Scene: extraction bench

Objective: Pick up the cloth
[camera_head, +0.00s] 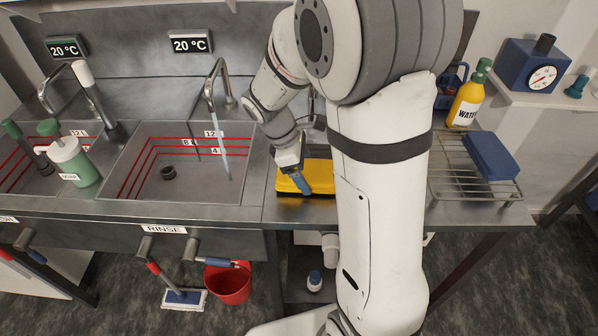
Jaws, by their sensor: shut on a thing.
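My gripper (291,163) is in the middle of the view, pointing down over the counter right of the sinks. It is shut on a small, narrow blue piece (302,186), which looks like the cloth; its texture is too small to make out. The blue piece extends down and right from the fingertips, in front of a flat yellow thing (318,171) with a dark lower edge. I cannot tell whether the blue piece touches the yellow thing. My arm hides the right end of the yellow thing.
Water runs from a tap (214,85) into the rinse sink (150,190) on the left. A green-and-white bottle (75,163) stands left of it. On the right are a wire rack (455,185) with a blue block (490,154) and a yellow water bottle (467,98). A red bucket (230,284) stands below.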

